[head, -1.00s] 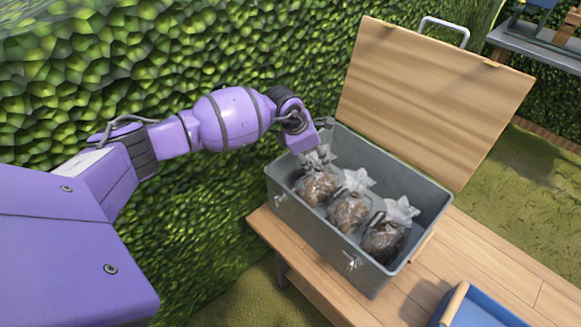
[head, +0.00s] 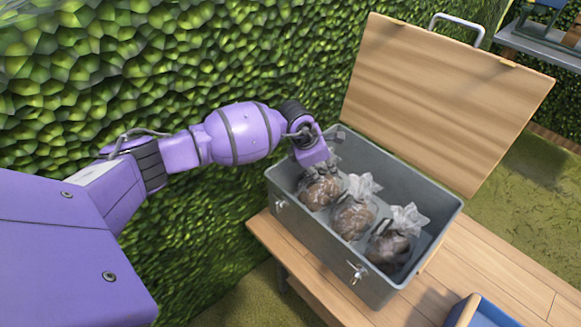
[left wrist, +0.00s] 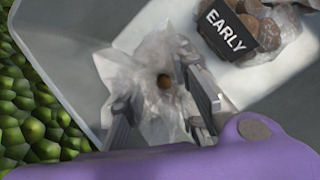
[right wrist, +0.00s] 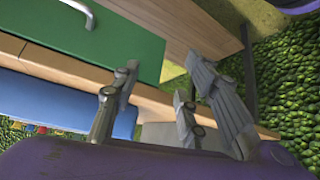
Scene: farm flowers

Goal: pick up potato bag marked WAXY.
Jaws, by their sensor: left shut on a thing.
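A grey open box (head: 318,236) holds three clear bags of potatoes in a row. My left gripper (head: 333,160) reaches down into it and is shut on the gathered clear top of the leftmost bag (head: 320,192). In the left wrist view the gripper's fingers (left wrist: 165,98) are around that crinkled top (left wrist: 150,72); no label on this bag is visible. A neighbouring bag there has a black label reading EARLY (left wrist: 228,30). The middle bag (head: 352,219) and right bag (head: 390,248) show no readable label in the head view. My right gripper (right wrist: 158,82) is open and empty.
The box's wooden lid (head: 440,100) stands open behind it. The box sits on a wooden table (head: 500,262), with a blue tray (head: 490,312) at the lower right. A green hedge (head: 220,60) is close behind my left arm. A green panel (right wrist: 125,45) shows in the right wrist view.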

